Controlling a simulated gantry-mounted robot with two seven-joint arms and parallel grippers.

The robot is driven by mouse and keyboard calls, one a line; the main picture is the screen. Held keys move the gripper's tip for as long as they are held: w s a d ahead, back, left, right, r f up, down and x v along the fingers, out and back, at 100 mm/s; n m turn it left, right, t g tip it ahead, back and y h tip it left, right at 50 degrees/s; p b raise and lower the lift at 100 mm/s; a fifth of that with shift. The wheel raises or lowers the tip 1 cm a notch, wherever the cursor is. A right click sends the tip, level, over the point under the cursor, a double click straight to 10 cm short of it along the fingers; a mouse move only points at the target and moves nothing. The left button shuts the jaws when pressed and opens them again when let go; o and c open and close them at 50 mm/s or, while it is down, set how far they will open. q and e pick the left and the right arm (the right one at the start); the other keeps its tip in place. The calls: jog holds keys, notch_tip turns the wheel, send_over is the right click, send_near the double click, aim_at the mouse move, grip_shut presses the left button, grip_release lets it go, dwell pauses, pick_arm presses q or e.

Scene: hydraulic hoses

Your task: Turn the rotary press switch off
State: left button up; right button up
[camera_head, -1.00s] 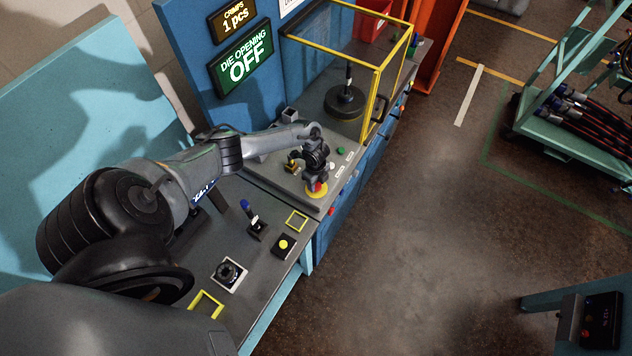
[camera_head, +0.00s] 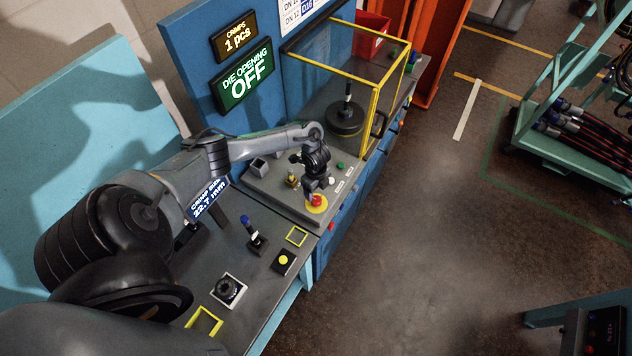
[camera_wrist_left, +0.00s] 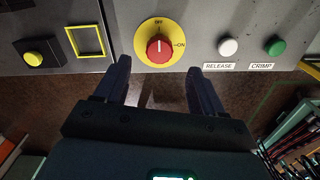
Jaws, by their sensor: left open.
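The rotary press switch is a red knob on a round yellow plate. It shows in the head view (camera_head: 316,201) and, close up, in the left wrist view (camera_wrist_left: 160,47). The plate has OFF at its top and ON at its right. The pale line on the knob appears upright, toward OFF. My left gripper (camera_wrist_left: 159,67) is open and empty, its fingertips near the lower side of the plate and apart from the knob. In the head view, my left gripper (camera_head: 316,186) is just above the switch. My right gripper is not in view.
A green display (camera_head: 243,76) reads DIE OPENING OFF. A white button (camera_wrist_left: 228,47) and a green button (camera_wrist_left: 275,45) stand right of the switch. A yellow button (camera_head: 283,260) and a black dial (camera_head: 229,290) are on the nearer bench. A yellow-framed guard (camera_head: 376,105) stands beyond.

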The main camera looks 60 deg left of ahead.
aim_at(316, 199)
pick_arm(q)
jog(key=shift+r, duration=2.3)
jog(key=shift+s+f, duration=0.1)
